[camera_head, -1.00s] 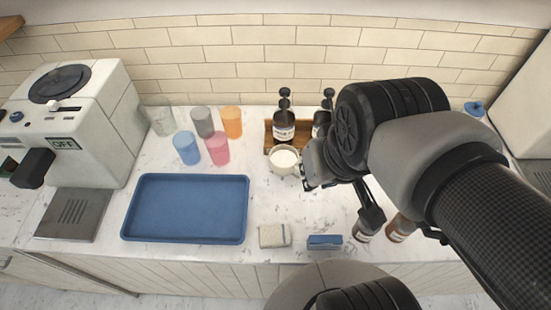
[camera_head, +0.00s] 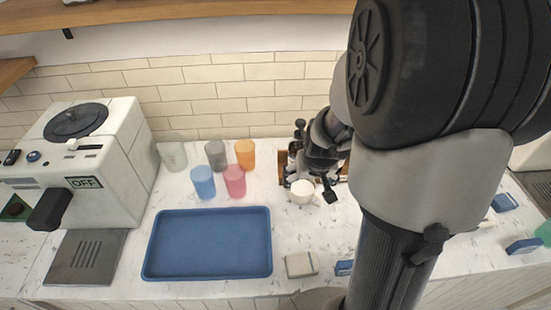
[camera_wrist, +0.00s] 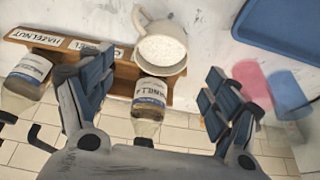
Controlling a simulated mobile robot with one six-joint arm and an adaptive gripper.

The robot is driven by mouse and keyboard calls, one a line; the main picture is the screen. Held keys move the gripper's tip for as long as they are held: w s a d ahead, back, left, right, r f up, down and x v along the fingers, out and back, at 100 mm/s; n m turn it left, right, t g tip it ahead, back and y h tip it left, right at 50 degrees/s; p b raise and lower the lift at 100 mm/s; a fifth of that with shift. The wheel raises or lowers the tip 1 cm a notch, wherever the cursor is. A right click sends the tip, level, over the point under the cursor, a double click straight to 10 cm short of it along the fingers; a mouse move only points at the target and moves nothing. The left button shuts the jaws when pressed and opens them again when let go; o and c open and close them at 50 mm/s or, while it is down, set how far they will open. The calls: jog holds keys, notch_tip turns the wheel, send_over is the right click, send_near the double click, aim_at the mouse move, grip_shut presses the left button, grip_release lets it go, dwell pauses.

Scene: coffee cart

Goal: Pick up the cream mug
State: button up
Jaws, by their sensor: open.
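My gripper (camera_head: 309,180) is open and empty, above and behind the mug in the head view. In the wrist view its fingers (camera_wrist: 155,88) are spread wide, with the vanilla bottle (camera_wrist: 150,100) showing between them.
The wooden syrup rack (camera_wrist: 115,72) and another bottle (camera_wrist: 27,75) are close to my fingers. Several coloured cups, including a pink cup (camera_head: 235,181), stand left. A blue tray (camera_head: 208,243), a cloth-like block (camera_head: 301,264) and a coffee machine (camera_head: 100,160) are also on the counter.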

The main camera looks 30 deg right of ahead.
aim_at(299, 194)
jog(key=shift+o, duration=1.1)
jog(key=b+x, duration=0.1)
jog(key=x, duration=0.4)
jog(key=shift+f+b, duration=0.35)
jog(key=b+x, duration=0.1)
jog(key=x, duration=0.3)
jog(key=b+x, duration=0.1)
jog(key=x, duration=0.1)
jog(key=shift+w+a+f+b, duration=0.1)
jog(key=shift+w+b, duration=0.2)
jog(key=shift+w, duration=0.1)
jog(key=shift+c, duration=0.2)
jog(key=c, duration=1.5)
